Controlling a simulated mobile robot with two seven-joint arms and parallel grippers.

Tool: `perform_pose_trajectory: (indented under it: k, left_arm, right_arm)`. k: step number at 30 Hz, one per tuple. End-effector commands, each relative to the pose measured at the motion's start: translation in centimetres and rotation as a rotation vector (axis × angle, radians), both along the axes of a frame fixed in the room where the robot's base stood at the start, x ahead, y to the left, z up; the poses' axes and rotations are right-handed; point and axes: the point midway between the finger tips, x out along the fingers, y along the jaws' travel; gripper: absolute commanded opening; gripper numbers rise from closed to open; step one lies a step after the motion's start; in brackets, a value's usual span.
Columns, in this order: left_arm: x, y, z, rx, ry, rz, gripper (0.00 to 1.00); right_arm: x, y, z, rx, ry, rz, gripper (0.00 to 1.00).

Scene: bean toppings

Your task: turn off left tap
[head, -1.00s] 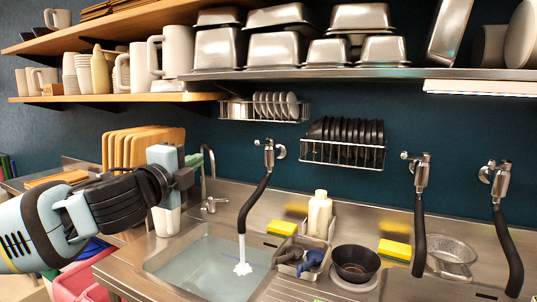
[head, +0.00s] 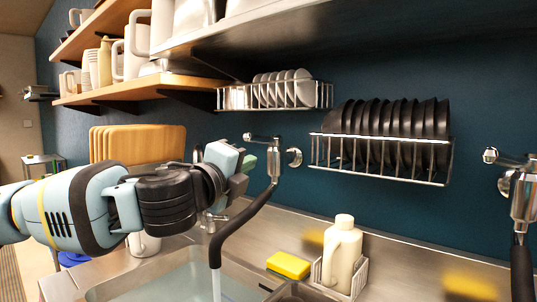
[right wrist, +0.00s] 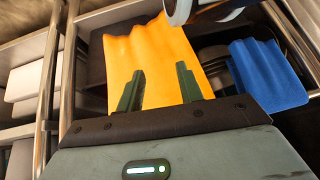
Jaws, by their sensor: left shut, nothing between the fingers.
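The left tap (head: 275,160) is a chrome wall tap with a lever at its top left, a round knob on its right and a black hose-like spout (head: 240,218) bending down to the left. Water (head: 215,281) runs from the spout into the sink (head: 160,283). My left gripper (head: 249,161) is shut and empty, just left of the tap body and below the lever; I cannot tell whether it touches. My right gripper (right wrist: 158,87) is open in the right wrist view, its two green fingers apart in front of an orange cloth (right wrist: 153,52).
A wire rack of black plates (head: 385,160) hangs right of the tap, and a smaller rack of white plates (head: 275,95) above it. A second tap (head: 522,195) is at the far right. A bottle (head: 342,250) and yellow sponge (head: 288,265) stand behind the sink. A blue cloth (right wrist: 268,72) lies beside the orange one.

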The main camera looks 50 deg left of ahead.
Motion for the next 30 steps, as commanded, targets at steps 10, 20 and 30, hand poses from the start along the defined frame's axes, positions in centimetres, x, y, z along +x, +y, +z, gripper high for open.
perform_pose_trajectory:
  k: [10, 20, 30]
  left_arm:
    - [1.1, 0.5, 0.1, 0.001, 0.002, 0.004, 0.0]
    - [4.4, 1.5, 0.4, 0.002, 0.003, 0.002, 0.0]
    - [8.4, 2.8, 0.8, 0.001, 0.002, 0.003, 0.0]
  right_arm:
    - [-1.4, 0.1, -0.4, 0.001, 0.03, -0.001, 0.36]
    - [-1.4, 0.0, -0.7, -0.002, 0.03, 0.003, 0.36]
    - [-0.7, 0.0, -0.5, -0.001, 0.015, 0.005, 0.36]
